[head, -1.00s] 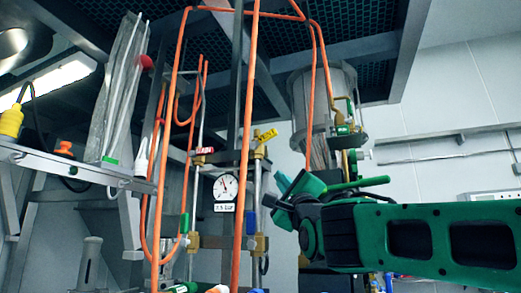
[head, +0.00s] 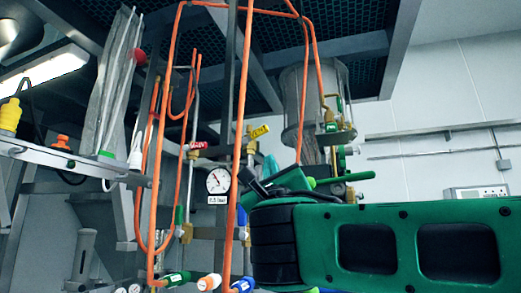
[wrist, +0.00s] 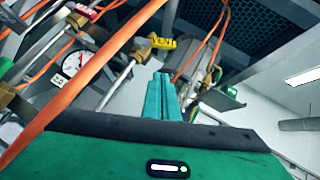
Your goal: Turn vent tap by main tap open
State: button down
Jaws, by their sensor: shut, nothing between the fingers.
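The vent tap (head: 260,131) has a yellow handle with lettering and sits on a brass fitting on the pipe rack. It also shows in the wrist view (wrist: 162,43), just above my fingertips. The main tap (head: 198,146) has a red, labelled handle to its left; it also shows in the wrist view (wrist: 85,11) at the upper left. My gripper (wrist: 161,77) is shut and empty, with its teal fingers pointing up toward the yellow handle. A gap shows between them in the picture. In the head view, my arm hides most of the gripper (head: 268,163).
A pressure gauge (head: 218,182) hangs below the taps. Orange tubes (head: 242,150) run in front of the rack, and one crosses the wrist view (wrist: 100,65) left of my fingers.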

aim_at(254, 135)
jog(key=w+a+r, duration=0.1)
jog(key=w+r, duration=0.3)
jog(key=r, duration=0.3)
jog(key=shift+w+a, duration=0.15)
jog(key=shift+a, duration=0.15)
